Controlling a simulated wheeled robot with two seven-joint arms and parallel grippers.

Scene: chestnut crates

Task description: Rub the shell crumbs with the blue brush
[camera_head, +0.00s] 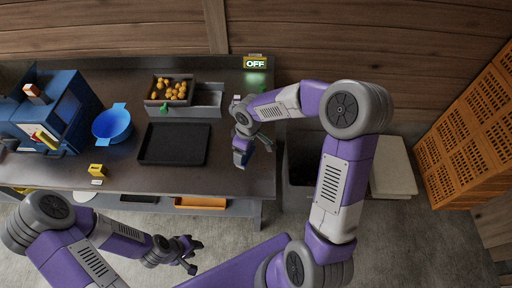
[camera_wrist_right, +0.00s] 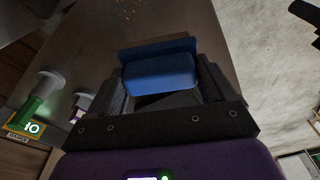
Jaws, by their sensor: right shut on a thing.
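The blue brush (camera_wrist_right: 160,73) is a small block with a flat blue plate along its far side. My right gripper (camera_wrist_right: 161,88) is shut on it, with a dark finger on each side. A few small pinkish specks, seemingly the shell crumbs (camera_wrist_right: 128,12), lie on the table beyond the brush, apart from it. I cannot make them out in the head view. In the head view my right gripper hangs over the right end of the dark table (camera_head: 120,177). My left gripper (camera_head: 192,256) is open and empty in front of the table, over the floor.
A black tray (camera_head: 174,144) lies mid-table, with a crate of orange-brown pieces (camera_head: 170,90) behind it. A blue bowl (camera_head: 113,125) and blue machine (camera_head: 62,112) stand left. An OFF sign (camera_head: 256,63) is at the back right. Orange crates (camera_head: 470,140) are stacked far right.

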